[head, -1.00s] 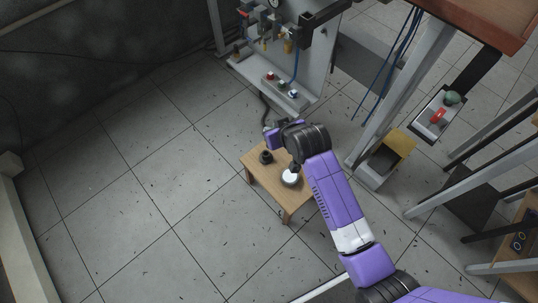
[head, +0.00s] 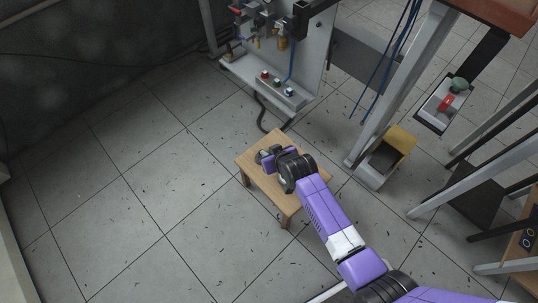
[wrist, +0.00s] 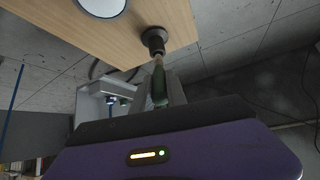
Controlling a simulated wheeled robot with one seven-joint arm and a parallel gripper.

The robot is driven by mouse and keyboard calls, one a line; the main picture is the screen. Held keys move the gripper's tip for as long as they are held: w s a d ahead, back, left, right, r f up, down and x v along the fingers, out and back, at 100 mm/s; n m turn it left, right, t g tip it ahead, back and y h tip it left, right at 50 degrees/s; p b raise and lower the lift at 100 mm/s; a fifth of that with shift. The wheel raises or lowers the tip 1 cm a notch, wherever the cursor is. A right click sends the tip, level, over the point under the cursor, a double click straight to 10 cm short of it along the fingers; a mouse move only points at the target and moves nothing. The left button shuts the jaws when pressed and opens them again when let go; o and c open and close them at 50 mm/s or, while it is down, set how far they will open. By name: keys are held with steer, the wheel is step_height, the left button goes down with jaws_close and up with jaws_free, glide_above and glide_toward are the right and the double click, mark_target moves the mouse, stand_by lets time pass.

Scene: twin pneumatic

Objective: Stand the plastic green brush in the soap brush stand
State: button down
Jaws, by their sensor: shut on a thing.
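My gripper (wrist: 165,96) is shut on the green brush (wrist: 159,86) in the wrist view. The brush's pale narrow end points at the dark round soap brush stand (wrist: 153,36), which stands on the wooden table (wrist: 60,32). The brush end overlaps the stand's near edge in this view; I cannot tell whether it is inside, touching or just above it. In the head view my gripper (head: 268,154) is low over the far left part of the table (head: 262,190), and the brush cannot be made out there.
A round white-topped thing (wrist: 101,4) is on the table in the wrist view; my arm hides it in the head view. A grey panel with valves and buttons (head: 278,86) stands behind the table. A yellow-sided bin (head: 401,139) is to the right. Floor at left is clear.

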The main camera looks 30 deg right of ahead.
steer(key=shift+f, duration=0.25)
steer(key=shift+f, duration=0.25)
steer(key=c, duration=1.3)
jaws_free()
steer(key=shift+c, duration=0.2)
steer(key=shift+s+r+p, duration=0.1)
steer(key=shift+r+p, duration=0.2)
steer(key=shift+r, duration=0.3)
steer(key=p+v, duration=0.4)
steer(key=v, duration=0.7)
steer(key=shift+s, duration=0.2)
steer(key=shift+r, duration=0.1)
